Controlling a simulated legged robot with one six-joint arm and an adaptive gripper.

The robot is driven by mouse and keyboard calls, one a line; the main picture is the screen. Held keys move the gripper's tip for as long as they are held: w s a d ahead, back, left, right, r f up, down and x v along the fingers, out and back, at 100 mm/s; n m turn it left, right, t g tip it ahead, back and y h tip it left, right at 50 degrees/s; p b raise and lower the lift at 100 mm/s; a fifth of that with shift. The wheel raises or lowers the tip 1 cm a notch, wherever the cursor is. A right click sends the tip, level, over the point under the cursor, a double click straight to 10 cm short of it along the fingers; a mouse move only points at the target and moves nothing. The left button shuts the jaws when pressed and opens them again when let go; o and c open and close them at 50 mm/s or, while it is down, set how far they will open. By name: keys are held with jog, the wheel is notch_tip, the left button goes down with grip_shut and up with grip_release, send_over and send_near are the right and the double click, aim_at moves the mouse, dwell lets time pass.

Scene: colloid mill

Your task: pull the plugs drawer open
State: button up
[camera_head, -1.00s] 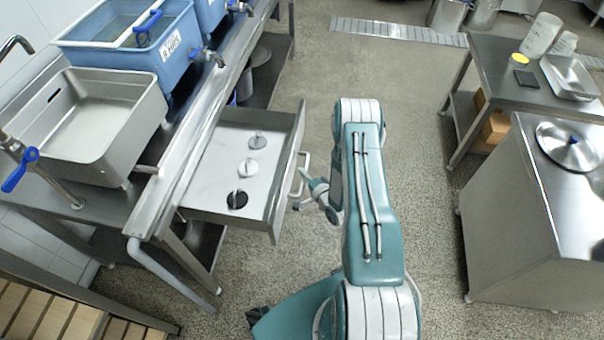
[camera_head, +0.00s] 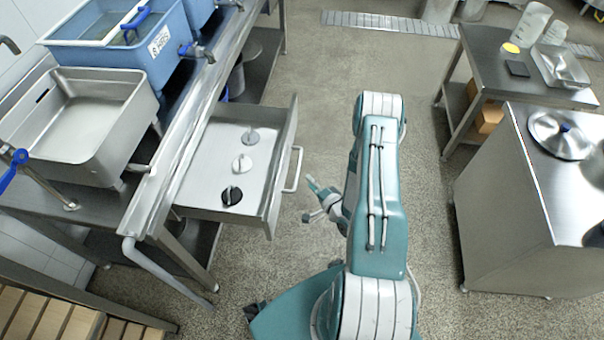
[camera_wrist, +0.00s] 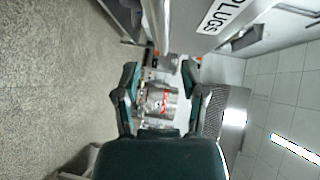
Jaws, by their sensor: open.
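The plugs drawer (camera_head: 276,200) stands pulled out from under the steel bench at the left. Three plugs lie inside it: a grey one (camera_head: 250,137), a white one (camera_head: 242,163) and a black one (camera_head: 232,195). Its bar handle (camera_head: 294,170) is on the front face. My gripper (camera_head: 311,200) is just right of the drawer front, apart from the handle. In the wrist view my gripper (camera_wrist: 160,72) is open with nothing between its fingers, and the drawer's PLUGS label (camera_wrist: 222,14) shows at the top.
A steel sink (camera_head: 75,120) and a blue basin (camera_head: 115,50) sit on the bench. A steel cabinet with a round lid (camera_head: 560,136) and a side table (camera_head: 515,85) stand at the right. The floor between (camera_head: 340,75) is clear.

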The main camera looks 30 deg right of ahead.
jog(key=v, duration=0.4)
dwell(0.4)
